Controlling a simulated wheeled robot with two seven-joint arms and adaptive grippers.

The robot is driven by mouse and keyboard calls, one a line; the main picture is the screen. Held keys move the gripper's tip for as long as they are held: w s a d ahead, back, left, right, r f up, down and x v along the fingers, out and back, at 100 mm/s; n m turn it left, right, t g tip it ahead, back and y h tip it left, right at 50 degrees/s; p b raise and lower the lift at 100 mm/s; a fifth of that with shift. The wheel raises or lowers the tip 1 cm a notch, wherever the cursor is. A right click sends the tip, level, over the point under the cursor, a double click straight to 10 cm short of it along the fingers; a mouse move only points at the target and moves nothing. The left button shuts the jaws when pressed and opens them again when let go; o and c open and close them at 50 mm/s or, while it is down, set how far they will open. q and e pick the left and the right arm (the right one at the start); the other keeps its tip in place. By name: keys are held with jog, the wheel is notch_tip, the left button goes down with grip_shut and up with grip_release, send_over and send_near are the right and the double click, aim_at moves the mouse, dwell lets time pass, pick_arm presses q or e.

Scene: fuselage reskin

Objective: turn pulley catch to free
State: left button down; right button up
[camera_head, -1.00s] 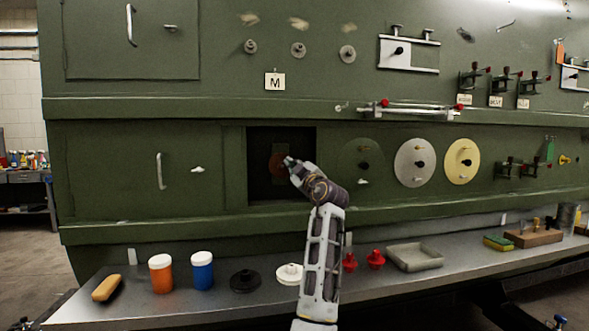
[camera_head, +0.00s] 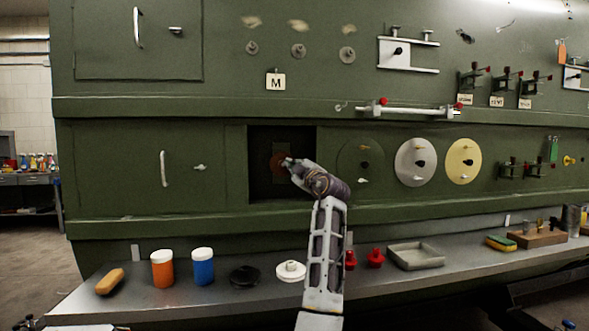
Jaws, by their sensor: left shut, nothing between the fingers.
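My left gripper (camera_head: 286,163) is shut and empty. I cannot tell which piece is the pulley catch. My right gripper is not in view.
A grey shelf (camera_head: 130,310) below holds an orange jar (camera_head: 162,270), a blue jar (camera_head: 203,270), a black round part (camera_head: 244,277), a white one (camera_head: 290,270), red pieces (camera_head: 375,259) and a grey tray (camera_head: 416,264). A barred rail (camera_head: 415,110) juts out above the discs.

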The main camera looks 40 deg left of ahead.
pick_arm(q)
jog(key=n, duration=0.2)
jog(key=f+n+g+b, duration=0.1)
jog(key=n, duration=0.1)
jog(key=n+h+b, duration=0.1)
jog(key=n, duration=0.1)
jog(key=shift+w+d+f+g, duration=0.2)
jog(key=shift+w+f+g, duration=0.05)
jog(key=shift+f+g, duration=0.1)
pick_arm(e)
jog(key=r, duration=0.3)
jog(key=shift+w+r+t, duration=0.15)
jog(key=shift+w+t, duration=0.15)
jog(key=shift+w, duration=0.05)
pick_arm(q)
jog(key=shift+f, duration=0.1)
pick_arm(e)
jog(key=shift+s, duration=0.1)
pick_arm(q)
jog(key=shift+d, duration=0.15)
jog(key=v, duration=1.1)
jog(key=shift+s+d, duration=0.25)
jog(key=shift+d, duration=0.05)
